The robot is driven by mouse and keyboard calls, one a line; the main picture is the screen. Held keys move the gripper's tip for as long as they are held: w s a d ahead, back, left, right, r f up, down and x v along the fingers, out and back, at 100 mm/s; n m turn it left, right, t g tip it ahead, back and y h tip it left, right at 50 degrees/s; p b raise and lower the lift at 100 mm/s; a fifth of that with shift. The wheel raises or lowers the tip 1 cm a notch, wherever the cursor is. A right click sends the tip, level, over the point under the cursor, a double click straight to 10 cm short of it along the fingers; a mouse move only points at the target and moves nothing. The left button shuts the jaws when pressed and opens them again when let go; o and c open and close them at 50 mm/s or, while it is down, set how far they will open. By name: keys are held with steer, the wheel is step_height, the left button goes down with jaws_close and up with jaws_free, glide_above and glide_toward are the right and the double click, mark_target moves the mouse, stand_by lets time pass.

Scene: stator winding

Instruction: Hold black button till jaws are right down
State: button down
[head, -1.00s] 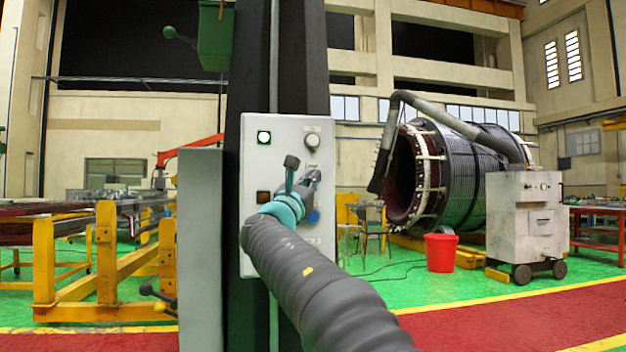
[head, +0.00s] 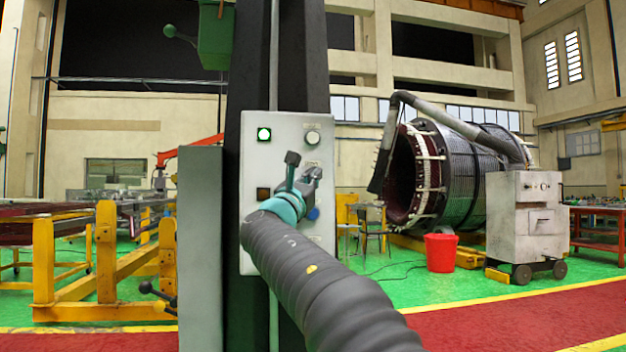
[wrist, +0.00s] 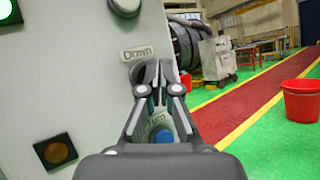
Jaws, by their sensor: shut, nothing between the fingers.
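A pale grey control panel (head: 255,235) is fixed to a dark column. My gripper (head: 303,172) is shut and empty in front of its right side. In the wrist view, my closed fingertips (wrist: 158,72) are just below a label reading "Down" (wrist: 141,54). A blue button (wrist: 162,135) is partly hidden behind the fingers. A dark round knob (wrist: 125,5) is cut off at the top. I cannot make out the jaws.
A grey cabinet (head: 200,245) stands left of the column. A red bucket (head: 440,252) and grey wheeled machine (head: 525,225) stand right. Yellow frames stand left.

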steer(key=shift+s, duration=0.2)
steer(key=shift+s+d+b, duration=0.25)
steer(key=shift+s+b, duration=0.45)
steer(key=shift+s, duration=0.55)
steer(key=shift+s+d+b, duration=0.2)
steer(key=shift+s+b, duration=0.5)
steer(key=shift+s, duration=0.5)
